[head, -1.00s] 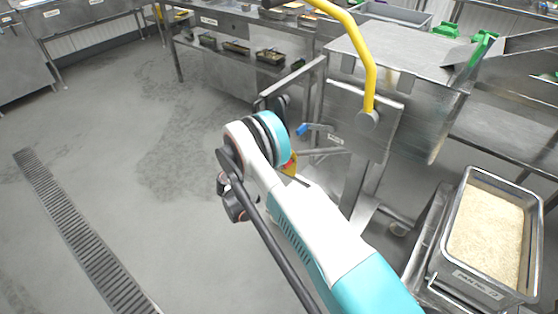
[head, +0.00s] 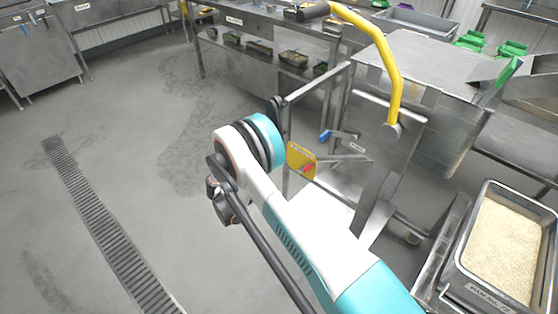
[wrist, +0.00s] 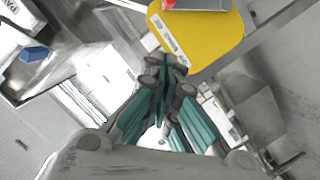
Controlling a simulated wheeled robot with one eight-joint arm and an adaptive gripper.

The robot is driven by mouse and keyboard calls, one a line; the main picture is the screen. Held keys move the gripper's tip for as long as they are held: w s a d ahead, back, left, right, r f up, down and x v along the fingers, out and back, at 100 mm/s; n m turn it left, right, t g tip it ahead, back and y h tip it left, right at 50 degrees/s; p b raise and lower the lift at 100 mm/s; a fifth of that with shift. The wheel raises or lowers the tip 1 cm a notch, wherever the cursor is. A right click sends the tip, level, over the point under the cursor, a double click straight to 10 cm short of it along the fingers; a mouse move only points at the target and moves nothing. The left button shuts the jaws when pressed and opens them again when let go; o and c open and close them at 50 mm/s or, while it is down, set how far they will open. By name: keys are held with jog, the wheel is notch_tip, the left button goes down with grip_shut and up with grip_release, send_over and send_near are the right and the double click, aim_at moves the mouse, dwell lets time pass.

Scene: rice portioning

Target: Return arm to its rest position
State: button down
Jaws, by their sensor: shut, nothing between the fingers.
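My gripper (wrist: 165,68) shows in the wrist view with its dark-tipped, teal fingers together and nothing between them. In the head view my white and teal arm reaches up from the lower right, and the gripper itself is hidden behind it. A yellow plate (wrist: 205,35) with a red and grey part on it lies beyond the fingertips in the wrist view. The yellow plate also shows in the head view (head: 299,158), just right of my arm's bend. The fingers appear apart from the plate, though the gap is hard to judge.
A steel machine (head: 420,85) with a yellow handle (head: 392,75) stands right of my arm. A steel container of rice (head: 503,250) is at the lower right. A steel bench (head: 270,35) with small trays stands behind. Open floor (head: 120,150) with a drain grate (head: 105,230) lies left.

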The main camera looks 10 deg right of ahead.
dwell(0.4)
jog(key=w+d+r+n+g+y, duration=0.1)
jog(key=d+r+n+y, duration=0.15)
jog(key=r, duration=1.05)
jog(key=s+d+r+y, duration=0.45)
jog(key=s+r, duration=0.35)
jog(key=r, duration=0.5)
jog(key=s+d+r+n+y, duration=0.1)
jog(key=s+r+y, duration=0.15)
jog(key=s, duration=0.45)
jog(key=s+r+n+y, duration=0.1)
jog(key=s+r, duration=0.3)
jog(key=s, duration=0.4)
jog(key=s+a+t+y, duration=0.1)
jog(key=s+a+y, duration=0.1)
jog(key=s, duration=1.3)
jog(key=shift+s+a+f+y, duration=0.2)
jog(key=shift+a+y, duration=0.1)
jog(key=shift+y, duration=0.45)
